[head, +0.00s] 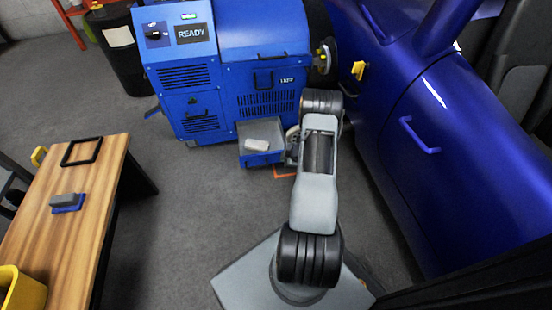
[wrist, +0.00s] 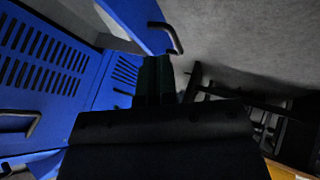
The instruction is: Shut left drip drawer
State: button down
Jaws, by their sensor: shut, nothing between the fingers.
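A grey-lined drip drawer (head: 257,131) with a blue front stands pulled out low from the blue dynamometer cabinet (head: 205,80). A small whitish block (head: 257,144) lies in it. In the wrist view, a blue panel that looks like the drawer's front (wrist: 140,22) carries a dark handle (wrist: 172,38). My gripper (head: 290,156) is low, just right of the drawer's front end, partly hidden by my arm. Its dark fingers (wrist: 156,78) are shut and empty, close to the blue panel. I cannot tell whether they touch it.
A blue car (head: 430,150) stands close along the right of my arm. A wooden table (head: 85,185) with a black frame (head: 82,151) and a grey-and-blue block (head: 67,203) is at the left. A black bin (head: 118,50) stands at the back left. The floor before the drawer is clear.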

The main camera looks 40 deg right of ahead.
aim_at(272, 157)
jog(key=shift+w+d+f+b, duration=0.15)
jog(key=shift+w+f+b, duration=0.65)
jog(key=shift+w, duration=0.45)
jog(key=shift+w+d+f+b, duration=0.15)
jog(key=shift+w+f+b, duration=0.5)
jog(key=shift+w+f, duration=0.5)
jog(key=shift+w+d+f+b, duration=0.15)
jog(key=shift+w+f+b, duration=0.6)
jog(key=shift+w, duration=0.65)
